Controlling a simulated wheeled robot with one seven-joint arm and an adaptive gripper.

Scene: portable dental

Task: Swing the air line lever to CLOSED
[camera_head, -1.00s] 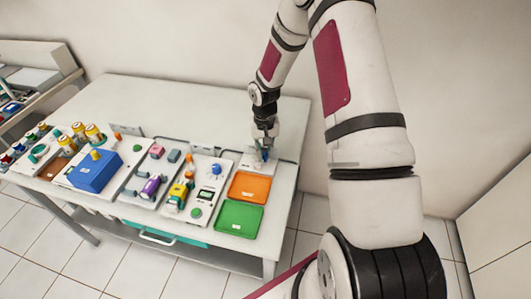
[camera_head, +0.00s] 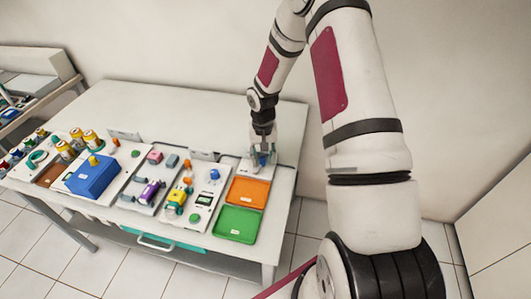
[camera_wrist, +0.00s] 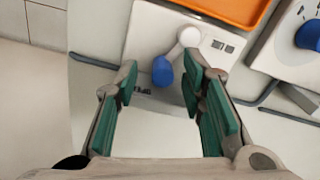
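The air line lever has a blue handle (camera_wrist: 162,70) on a white round hub (camera_wrist: 189,37), mounted on a white plate (camera_wrist: 150,38). Its handle points toward the printed word OPEN, seen upside down in the wrist view. A second small label on the plate, right of the hub, is too small to read. My gripper (camera_wrist: 160,75) is open, with green-padded fingers on either side of the blue handle. The right finger is close to the handle; I cannot tell whether it touches. In the head view my gripper (camera_head: 262,158) is down at the plate, partly hiding the lever.
An orange tray (camera_head: 248,192) and a green tray (camera_head: 238,223) lie just in front of the plate. A panel with a blue dial (camera_head: 214,174) stands to the left. A blue box (camera_head: 92,178) is farther left. The table's back (camera_head: 190,105) is clear.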

